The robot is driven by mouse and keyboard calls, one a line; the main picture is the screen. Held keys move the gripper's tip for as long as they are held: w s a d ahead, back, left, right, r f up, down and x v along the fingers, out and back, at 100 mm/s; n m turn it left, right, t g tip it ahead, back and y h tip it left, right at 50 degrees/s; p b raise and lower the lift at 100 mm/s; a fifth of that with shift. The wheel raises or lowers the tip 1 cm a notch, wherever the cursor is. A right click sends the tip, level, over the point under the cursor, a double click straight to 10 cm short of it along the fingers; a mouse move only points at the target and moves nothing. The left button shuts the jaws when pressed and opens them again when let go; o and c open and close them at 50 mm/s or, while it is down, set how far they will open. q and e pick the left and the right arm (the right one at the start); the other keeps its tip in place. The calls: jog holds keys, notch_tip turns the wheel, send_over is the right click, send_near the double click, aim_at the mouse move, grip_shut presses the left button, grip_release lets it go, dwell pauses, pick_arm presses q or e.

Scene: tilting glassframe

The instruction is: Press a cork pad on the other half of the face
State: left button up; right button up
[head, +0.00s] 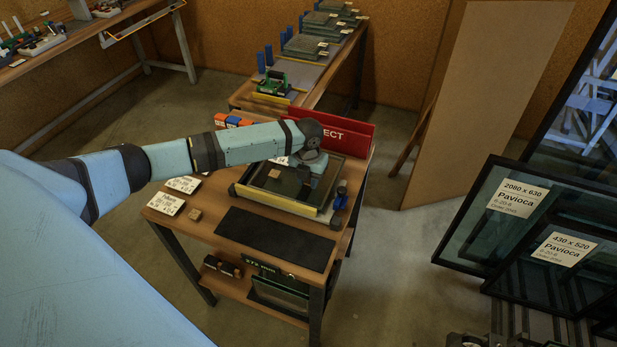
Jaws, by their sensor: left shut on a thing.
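A dark framed panel with a glass-like face (258,173) lies on the wooden workbench (168,228), with a yellow strip along its front side. A brown square cork pad (283,180) shows over the face, left of the middle. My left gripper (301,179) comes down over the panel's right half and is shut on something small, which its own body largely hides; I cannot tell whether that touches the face. A dark metal part cut off at the bottom right edge may be my right gripper.
A black mat (274,238) lies along the bench front. A red board (345,134) stands behind the panel, and a small dark-blue item (341,195) stands at its right. White label cards (168,203) lie at left. Glass panes (505,212) lean at right.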

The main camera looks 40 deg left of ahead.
pick_arm(q)
jog(key=shift+f, duration=0.5)
dwell(0.7)
jog(key=o, duration=1)
jog(key=shift+c, duration=0.2)
